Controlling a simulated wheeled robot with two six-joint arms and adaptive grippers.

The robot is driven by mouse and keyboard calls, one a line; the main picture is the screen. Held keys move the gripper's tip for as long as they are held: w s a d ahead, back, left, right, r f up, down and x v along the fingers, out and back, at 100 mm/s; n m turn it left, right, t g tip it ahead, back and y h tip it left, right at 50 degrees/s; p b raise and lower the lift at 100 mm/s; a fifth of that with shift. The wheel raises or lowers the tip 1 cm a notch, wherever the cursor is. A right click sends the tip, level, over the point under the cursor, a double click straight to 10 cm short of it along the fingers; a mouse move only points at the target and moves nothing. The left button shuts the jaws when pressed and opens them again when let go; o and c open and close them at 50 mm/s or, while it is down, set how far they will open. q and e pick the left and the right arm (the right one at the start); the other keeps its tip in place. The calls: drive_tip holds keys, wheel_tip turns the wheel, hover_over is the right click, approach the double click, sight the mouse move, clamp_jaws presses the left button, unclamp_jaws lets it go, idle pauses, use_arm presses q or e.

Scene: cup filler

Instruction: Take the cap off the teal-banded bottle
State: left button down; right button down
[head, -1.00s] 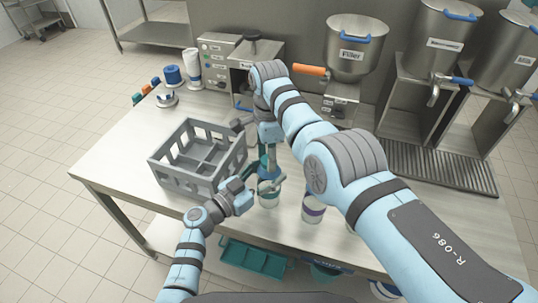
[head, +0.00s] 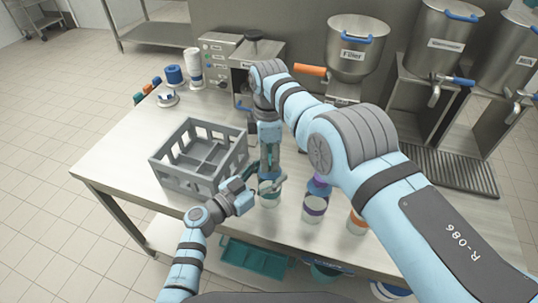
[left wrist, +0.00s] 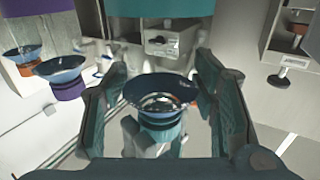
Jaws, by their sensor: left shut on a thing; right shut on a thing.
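The teal-banded bottle (head: 269,199) stands upright near the table's front edge, right of the grey crate. My left gripper (head: 262,191) reaches in from the left and is shut on its body. I cannot tell whether cap and bottle still touch.
A purple-banded bottle (head: 315,208) stands close to the right, and an orange-banded bottle (head: 356,222) beyond it, partly behind my right arm. The grey crate (head: 190,174) is to the left. The filler (head: 352,48) and machines line the back. The table's left front is clear.

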use_arm(q)
drive_tip(key=shift+f, duration=0.2)
use_arm(e)
drive_tip(key=shift+s+a, duration=0.1)
drive_tip(key=shift+r, duration=1.05)
drive_tip(key=shift+r, duration=2)
use_arm(q)
drive_tip(key=c, duration=1)
unclamp_jaws()
drive_tip(key=shift+c, duration=0.2)
drive_tip(key=o, duration=0.5)
drive_tip(key=shift+w, duration=0.15)
use_arm(e)
drive_tip(key=shift+w, duration=0.3)
use_arm(q)
drive_tip(key=shift+r, duration=0.1)
